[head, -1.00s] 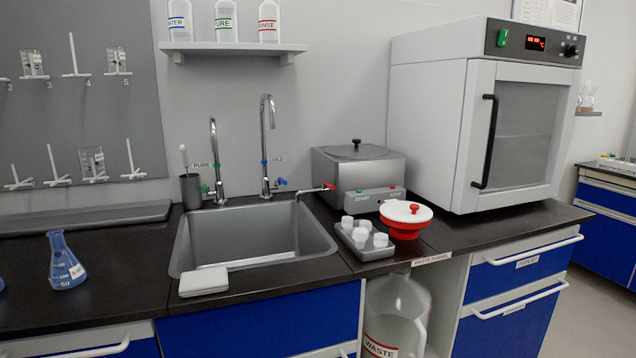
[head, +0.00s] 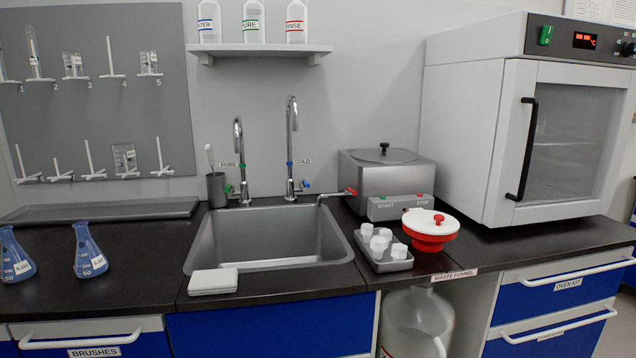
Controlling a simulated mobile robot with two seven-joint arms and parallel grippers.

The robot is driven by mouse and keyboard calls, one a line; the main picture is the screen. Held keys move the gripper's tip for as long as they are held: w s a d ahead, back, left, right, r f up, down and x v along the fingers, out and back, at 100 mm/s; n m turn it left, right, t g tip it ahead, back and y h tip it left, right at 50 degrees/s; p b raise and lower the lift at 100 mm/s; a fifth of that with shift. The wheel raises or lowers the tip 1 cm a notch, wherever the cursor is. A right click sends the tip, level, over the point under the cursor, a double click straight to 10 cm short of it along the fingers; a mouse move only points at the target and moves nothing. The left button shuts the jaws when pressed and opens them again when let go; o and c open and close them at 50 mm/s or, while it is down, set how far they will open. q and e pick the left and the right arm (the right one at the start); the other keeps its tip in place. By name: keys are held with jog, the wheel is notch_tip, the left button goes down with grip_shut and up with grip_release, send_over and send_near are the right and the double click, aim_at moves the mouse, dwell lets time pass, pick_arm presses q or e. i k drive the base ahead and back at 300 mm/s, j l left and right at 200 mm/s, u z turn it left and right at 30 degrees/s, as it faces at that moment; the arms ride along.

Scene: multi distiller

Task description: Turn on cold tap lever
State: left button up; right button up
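The cold tap (head: 291,150) is the right-hand of two chrome taps behind the sink, with a "COLD" label beside its neck. Its blue lever (head: 305,184) sticks out to the right near the tap's base. The pure tap (head: 239,160) stands to its left, with a green lever (head: 228,188) on its left side. The grey sink (head: 345,240) lies in front of both taps; no water stream can be made out. Neither of my grippers is in view.
A steel box with START and STOP buttons (head: 390,172) stands right of the sink, its red-handled spout reaching toward the basin. A tray (head: 372,262) of white caps and a red funnel (head: 430,242) sit in front. Flasks (head: 88,255) stand left; a white pad (head: 213,281) lies at the front edge.

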aim_at(303, 184)
jog(key=i+l, duration=0.15)
jog(key=l, duration=0.2)
jog(key=i+l, duration=0.35)
jog(key=l, duration=0.3)
jog(key=i+l, duration=0.2)
jog(key=l, duration=0.15)
jog(key=i+l, duration=0.15)
jog(key=l, duration=0.15)
jog(key=u, duration=2)
